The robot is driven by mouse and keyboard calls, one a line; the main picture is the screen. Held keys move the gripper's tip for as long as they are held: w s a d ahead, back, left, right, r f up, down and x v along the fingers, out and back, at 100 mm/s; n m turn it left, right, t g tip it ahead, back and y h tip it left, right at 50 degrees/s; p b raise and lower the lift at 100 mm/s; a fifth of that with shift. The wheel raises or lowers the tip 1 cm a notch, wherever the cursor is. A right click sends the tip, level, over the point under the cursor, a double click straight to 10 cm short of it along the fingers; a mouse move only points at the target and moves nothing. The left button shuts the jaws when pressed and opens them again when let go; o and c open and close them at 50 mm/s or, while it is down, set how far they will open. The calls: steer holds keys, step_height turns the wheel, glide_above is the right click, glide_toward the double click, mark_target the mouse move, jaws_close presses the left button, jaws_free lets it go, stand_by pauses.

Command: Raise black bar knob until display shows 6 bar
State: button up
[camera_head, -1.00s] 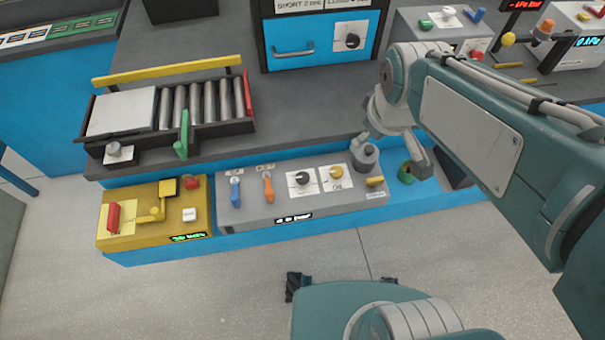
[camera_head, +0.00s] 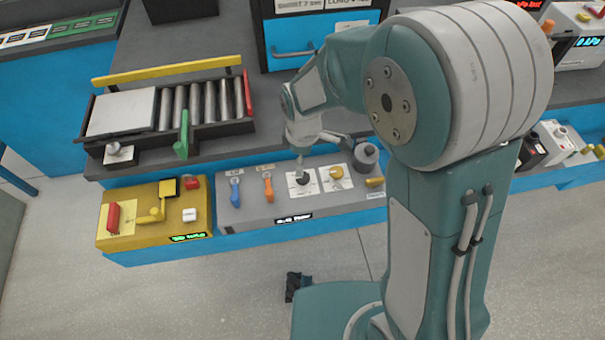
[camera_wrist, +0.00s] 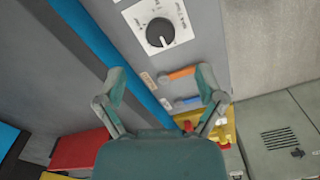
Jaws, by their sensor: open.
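The black knob (camera_head: 301,177) sits on a white dial plate on the grey panel. In the wrist view the black knob (camera_wrist: 160,32) shows a light pointer mark on its face and lies beyond the fingertips, apart from them. My gripper (camera_wrist: 160,88) is open, with its two fingers spread and nothing between them. In the head view my gripper (camera_head: 300,160) is just above the knob and partly overlaps it. The small display (camera_head: 293,219) on the panel's front is lit in white; its digits are too blurred to read surely.
An orange lever (camera_head: 268,186) and a blue lever (camera_head: 236,190) stand left of the knob. A yellow knob (camera_head: 336,172) and a grey round part (camera_head: 366,157) are close on its right. A yellow box (camera_head: 125,232) and a roller tray (camera_head: 91,142) are further left.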

mark_target(303, 180)
step_height(303, 180, down, 8)
steer(key=shift+r, duration=0.2)
steer(key=c, duration=1.2)
